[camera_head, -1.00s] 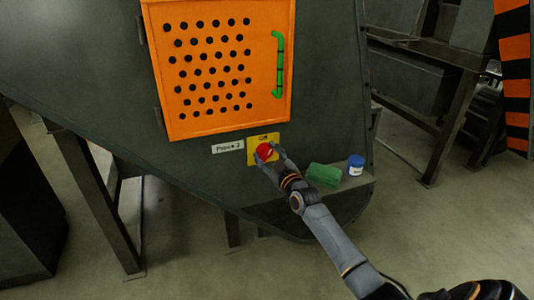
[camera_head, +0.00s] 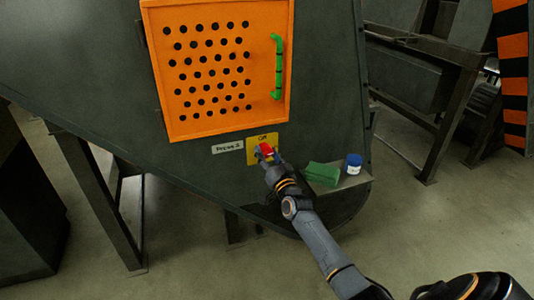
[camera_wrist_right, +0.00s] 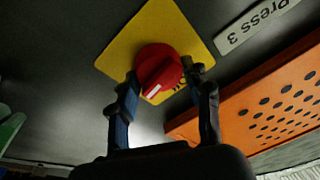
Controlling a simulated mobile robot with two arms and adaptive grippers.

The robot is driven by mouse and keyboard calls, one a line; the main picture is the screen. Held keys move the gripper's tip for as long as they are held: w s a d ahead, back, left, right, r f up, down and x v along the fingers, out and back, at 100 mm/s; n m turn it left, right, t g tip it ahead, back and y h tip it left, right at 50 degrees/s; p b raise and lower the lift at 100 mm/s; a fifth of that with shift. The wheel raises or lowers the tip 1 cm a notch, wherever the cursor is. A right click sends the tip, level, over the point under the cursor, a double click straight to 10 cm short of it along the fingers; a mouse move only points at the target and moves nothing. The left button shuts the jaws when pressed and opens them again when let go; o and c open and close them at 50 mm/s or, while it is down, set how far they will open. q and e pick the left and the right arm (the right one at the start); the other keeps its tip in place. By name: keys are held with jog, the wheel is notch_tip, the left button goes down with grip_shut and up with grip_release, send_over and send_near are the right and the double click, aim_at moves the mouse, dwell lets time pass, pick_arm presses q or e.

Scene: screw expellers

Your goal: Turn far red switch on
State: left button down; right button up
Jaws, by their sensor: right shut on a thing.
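The red rotary switch (camera_head: 263,149) sits on a yellow plate (camera_head: 253,157) on the dark machine wall, below the orange door. In the right wrist view the red switch (camera_wrist_right: 157,66) shows a raised grip bar with a white mark, lying diagonally. My right gripper (camera_head: 269,155) is at the switch. In the wrist view its two fingers (camera_wrist_right: 164,77) stand on either side of the grip bar, shut on it. The fingers hide part of the plate's lettering. My left gripper is not in view.
A perforated orange door (camera_head: 215,75) with a green handle (camera_head: 278,68) is above. A "Press 3" label (camera_head: 228,147) is left of the plate. A green block (camera_head: 322,174) and a blue-lidded jar (camera_head: 354,164) stand on a ledge at right, close to my right arm.

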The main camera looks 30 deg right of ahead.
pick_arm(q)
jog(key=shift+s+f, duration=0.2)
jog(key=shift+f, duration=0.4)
pick_arm(e)
jog(key=shift+f+m+h, duration=0.1)
jog(key=shift+m+h, duration=0.3)
jog(key=shift+m, duration=0.7)
jog(key=o, duration=1.2)
jog(key=shift+c, duration=0.2)
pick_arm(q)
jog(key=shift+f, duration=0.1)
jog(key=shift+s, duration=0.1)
pick_arm(e)
jog(key=v, duration=1.2)
